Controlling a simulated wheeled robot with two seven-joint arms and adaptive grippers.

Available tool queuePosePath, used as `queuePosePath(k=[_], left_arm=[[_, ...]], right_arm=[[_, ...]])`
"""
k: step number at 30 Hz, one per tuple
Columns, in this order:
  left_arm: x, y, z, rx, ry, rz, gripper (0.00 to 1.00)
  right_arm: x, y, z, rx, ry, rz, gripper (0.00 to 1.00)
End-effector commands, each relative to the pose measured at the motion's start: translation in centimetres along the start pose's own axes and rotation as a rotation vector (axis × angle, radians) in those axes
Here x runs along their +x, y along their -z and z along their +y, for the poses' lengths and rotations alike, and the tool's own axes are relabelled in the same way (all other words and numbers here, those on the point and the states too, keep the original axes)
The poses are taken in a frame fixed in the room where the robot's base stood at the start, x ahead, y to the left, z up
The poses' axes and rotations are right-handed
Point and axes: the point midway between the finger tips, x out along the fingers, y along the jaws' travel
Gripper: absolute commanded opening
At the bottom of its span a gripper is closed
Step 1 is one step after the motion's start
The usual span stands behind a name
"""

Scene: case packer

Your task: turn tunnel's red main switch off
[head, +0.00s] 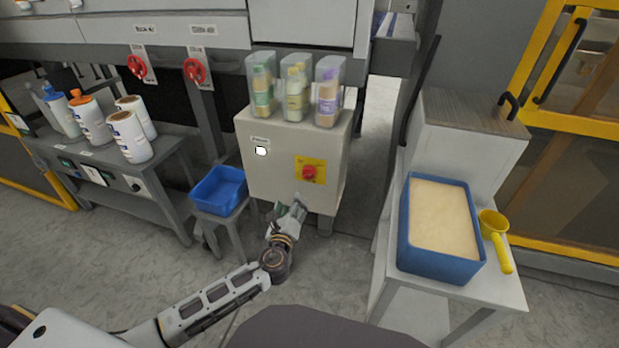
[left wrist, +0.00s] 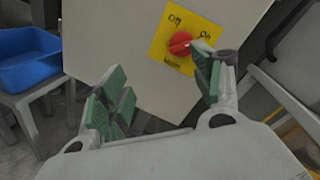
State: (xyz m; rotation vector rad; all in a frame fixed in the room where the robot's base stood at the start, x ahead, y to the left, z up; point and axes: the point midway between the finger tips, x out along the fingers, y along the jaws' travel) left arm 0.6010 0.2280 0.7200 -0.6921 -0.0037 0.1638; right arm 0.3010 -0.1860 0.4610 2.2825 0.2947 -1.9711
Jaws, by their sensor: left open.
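The red main switch (head: 309,172) is a round knob on a yellow plate on the front of a cream cabinet (head: 268,182). In the left wrist view the red switch (left wrist: 180,43) shows close up, with words on the yellow plate (left wrist: 166,32) around it. My left gripper (head: 292,208) is below the switch in the head view, in front of the cabinet. In the left wrist view its green-padded fingers (left wrist: 160,90) are spread apart and empty. The knob is beyond the fingertips, nearer the right finger, and appears untouched. My right gripper is not in view.
Clear bins of bottles (head: 294,92) stand on the cabinet. A blue bin (head: 219,190) on a small stand is to its left. Two red valve handles (head: 195,71) hang above. A white table (head: 493,290) with a blue tub (head: 404,225) is at right.

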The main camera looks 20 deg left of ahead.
Motion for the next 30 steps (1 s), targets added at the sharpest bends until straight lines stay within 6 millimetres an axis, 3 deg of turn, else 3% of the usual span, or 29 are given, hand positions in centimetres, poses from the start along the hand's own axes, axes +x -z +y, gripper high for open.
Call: queuePosePath(k=[22, 30], left_arm=[[-0.1, 0.6, -2.5, 0.446, 0.119, 0.002, 0.66], [-0.1, 0.6, -2.5, 0.500, 0.119, -0.001, 0.66]], right_arm=[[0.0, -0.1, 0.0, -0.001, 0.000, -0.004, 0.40], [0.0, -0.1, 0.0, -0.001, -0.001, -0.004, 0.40]])
